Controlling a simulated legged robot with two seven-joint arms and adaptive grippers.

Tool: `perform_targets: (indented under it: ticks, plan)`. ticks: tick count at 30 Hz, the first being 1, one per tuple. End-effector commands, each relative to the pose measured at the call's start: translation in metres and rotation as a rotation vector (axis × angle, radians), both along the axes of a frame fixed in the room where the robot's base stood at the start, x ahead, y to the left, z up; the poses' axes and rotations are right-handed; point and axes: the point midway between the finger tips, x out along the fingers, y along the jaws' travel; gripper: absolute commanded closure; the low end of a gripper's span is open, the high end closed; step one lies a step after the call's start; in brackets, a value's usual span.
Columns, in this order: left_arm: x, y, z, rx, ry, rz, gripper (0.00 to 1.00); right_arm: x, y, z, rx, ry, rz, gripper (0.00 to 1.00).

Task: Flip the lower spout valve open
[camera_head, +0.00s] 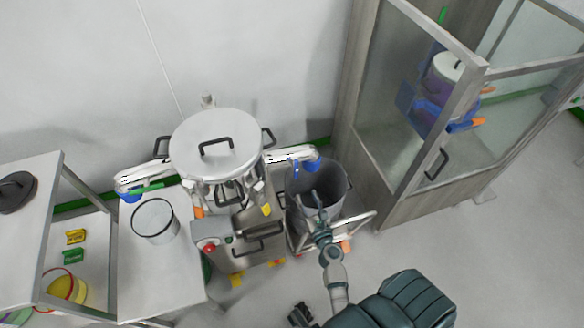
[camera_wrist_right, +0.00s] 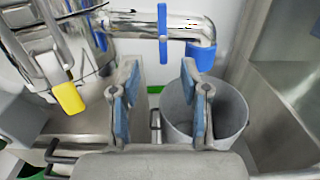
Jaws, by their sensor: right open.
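A steel spout pipe (camera_wrist_right: 132,27) with an upright blue valve lever (camera_wrist_right: 162,32) runs across the top of the right wrist view. It ends in a blue outlet (camera_wrist_right: 201,55). In the head view the right spout (camera_head: 284,155) carries the blue lever (camera_head: 295,168) and ends over a grey bin. My right gripper (camera_head: 320,212) is open and empty, in front of the bin; its fingers also show in the right wrist view (camera_wrist_right: 162,95), below the lever and apart from it. A dark gripper at the bottom edge, apparently my left (camera_head: 302,315), is too small to read.
The lidded steel machine (camera_head: 216,145) stands left of my right gripper. The grey bin (camera_head: 332,190) is beneath the right spout. A glass-doored cabinet (camera_head: 400,130) stands to the right. A table with a clear container (camera_head: 154,220) is at the left.

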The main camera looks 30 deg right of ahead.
Motion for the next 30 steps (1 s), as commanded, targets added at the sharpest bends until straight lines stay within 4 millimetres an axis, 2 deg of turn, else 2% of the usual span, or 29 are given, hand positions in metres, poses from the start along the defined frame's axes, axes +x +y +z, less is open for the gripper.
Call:
perform_targets:
  ticks: [1,6,15,21,30]
  plan:
    - [0.000,-0.001,-0.004,0.001,0.002,-0.001,0.58,0.013,-0.004,0.004,-0.003,-0.003,0.001,0.54]
    - [-0.006,-0.001,-0.022,0.002,0.008,-0.003,0.58,0.054,-0.014,0.003,-0.002,-0.003,0.002,0.54]
    - [-0.007,0.000,-0.029,0.001,0.007,-0.003,0.58,0.114,-0.028,0.000,-0.005,0.000,0.002,0.54]
    - [-0.005,-0.001,-0.024,0.000,0.005,-0.003,0.58,0.133,-0.031,0.000,-0.006,0.001,0.003,0.54]
    - [-0.006,-0.001,-0.023,0.001,0.008,-0.003,0.58,0.136,-0.033,-0.001,-0.005,0.002,0.003,0.54]
